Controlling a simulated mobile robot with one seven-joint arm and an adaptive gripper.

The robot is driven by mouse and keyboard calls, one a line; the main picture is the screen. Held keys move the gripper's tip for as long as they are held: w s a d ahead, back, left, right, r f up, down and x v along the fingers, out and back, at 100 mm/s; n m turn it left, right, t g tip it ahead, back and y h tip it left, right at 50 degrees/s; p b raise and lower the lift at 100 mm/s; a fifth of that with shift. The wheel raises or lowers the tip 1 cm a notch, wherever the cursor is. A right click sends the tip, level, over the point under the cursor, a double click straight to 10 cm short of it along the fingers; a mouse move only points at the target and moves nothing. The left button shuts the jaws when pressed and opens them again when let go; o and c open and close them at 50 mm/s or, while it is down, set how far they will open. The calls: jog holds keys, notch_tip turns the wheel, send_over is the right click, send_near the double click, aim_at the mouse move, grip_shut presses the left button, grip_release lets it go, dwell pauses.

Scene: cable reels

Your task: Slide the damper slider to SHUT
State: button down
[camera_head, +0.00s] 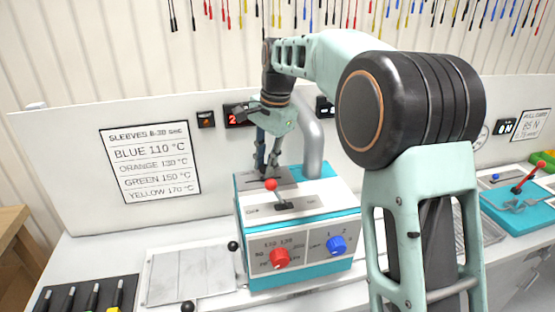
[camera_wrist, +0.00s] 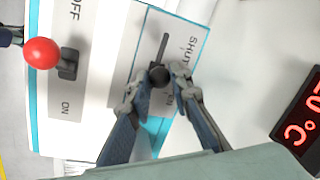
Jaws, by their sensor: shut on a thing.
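The damper slider's dark round knob (camera_wrist: 159,76) stands at one end of a straight slot (camera_wrist: 163,47) in the white panel, seen in the wrist view. The word SHUT (camera_wrist: 193,52) is printed beside the other end of the slot. A partly hidden label lies near the knob's end. My gripper (camera_wrist: 160,78) is shut on the knob, one finger on each side. In the head view my gripper (camera_head: 267,168) reaches down to the back of the teal and white machine (camera_head: 342,213); the knob is hidden there.
A red-balled lever (camera_head: 271,185) stands on the machine's top in front of my gripper; its ball (camera_wrist: 42,53) shows in the wrist view. A grey pipe (camera_head: 313,150) rises close to my gripper's right. Red (camera_head: 279,258) and blue (camera_head: 336,244) dials are on the front.

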jog(key=a, duration=0.2)
jog(key=s+a, duration=0.1)
jog(key=a, duration=0.1)
jog(key=c, duration=1.7)
grip_release()
jog(key=shift+s+a, duration=0.1)
jog(key=shift+a, duration=0.05)
jog(key=shift+c, duration=0.2)
jog(key=shift+r, duration=0.1)
notch_tip(320, 180, up, 12)
jog(key=s+d, duration=0.1)
jog(key=d, duration=0.1)
jog(key=shift+s, duration=0.25)
